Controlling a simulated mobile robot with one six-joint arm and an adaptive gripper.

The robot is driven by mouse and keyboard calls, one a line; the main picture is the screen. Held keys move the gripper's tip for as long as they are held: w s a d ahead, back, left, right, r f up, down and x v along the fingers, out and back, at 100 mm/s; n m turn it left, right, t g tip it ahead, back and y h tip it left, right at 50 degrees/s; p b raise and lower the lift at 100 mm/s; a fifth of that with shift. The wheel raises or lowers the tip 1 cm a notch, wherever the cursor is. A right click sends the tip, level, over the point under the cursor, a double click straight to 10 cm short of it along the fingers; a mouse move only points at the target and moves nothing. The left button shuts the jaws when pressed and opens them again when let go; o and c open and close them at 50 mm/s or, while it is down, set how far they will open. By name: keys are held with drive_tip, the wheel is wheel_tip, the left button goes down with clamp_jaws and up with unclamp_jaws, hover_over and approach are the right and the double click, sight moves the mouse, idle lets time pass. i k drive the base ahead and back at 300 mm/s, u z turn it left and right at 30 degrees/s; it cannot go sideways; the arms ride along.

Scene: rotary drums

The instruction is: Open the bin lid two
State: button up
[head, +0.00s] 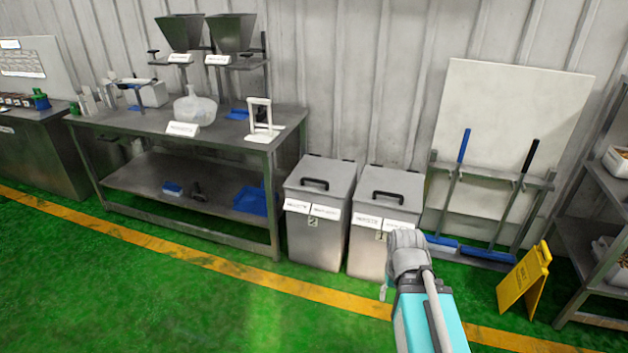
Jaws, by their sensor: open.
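Bin two (318,240) is a grey metal bin with a "2" on its front, standing on the floor just right of the workbench. Its grey lid (335,172) is closed, with a dark handle (314,185) on top near the front. A matching bin (365,255) stands close on its right, its lid (393,183) also closed. My gripper (384,289) shows only in small part at the end of my arm, in front of the right bin's lower front. It is open and apart from bin two's handle; my arm hides most of it.
A steel workbench (215,140) with hoppers and a jug stands to the left. The green floor in front of bin two is clear.

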sight(317, 174)
drive_tip(key=z, duration=0.1)
drive_tip(key=i, duration=2.2)
drive_tip(key=z, duration=0.25)
